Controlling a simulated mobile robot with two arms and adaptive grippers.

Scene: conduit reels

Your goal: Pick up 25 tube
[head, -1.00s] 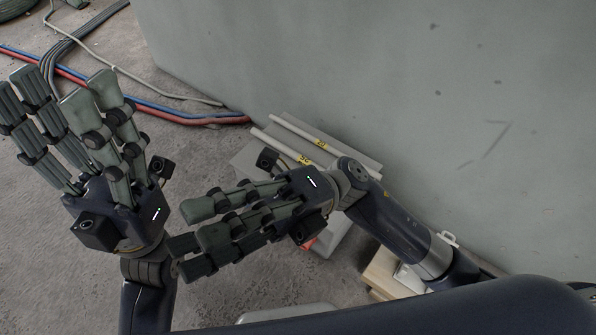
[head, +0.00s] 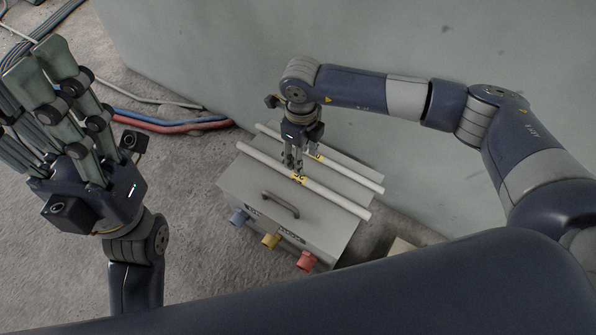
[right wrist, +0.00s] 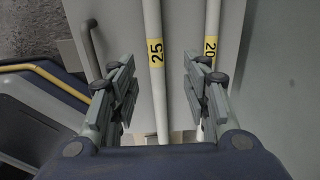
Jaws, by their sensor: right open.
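Two white tubes lie side by side on a grey box. The 25 tube (head: 332,195) is the nearer one in the head view, with a yellow label. In the right wrist view its label (right wrist: 155,53) reads 25. The 20 tube (head: 362,179) lies behind it, nearer the wall; its label (right wrist: 210,46) reads 20. My right gripper (right wrist: 155,88) is open over the tubes. In that view the 25 tube runs between its fingers, and the right finger overlaps the 20 tube. Contact cannot be told. My left gripper (head: 55,125) is raised at the left with fingers spread, empty.
The grey box (head: 240,190) has a dark handle (head: 280,205) and blue, yellow (head: 271,241) and red (head: 306,261) sockets on its front. A grey wall (head: 230,60) stands close behind. Cables (head: 170,124) lie on the concrete floor at the left.

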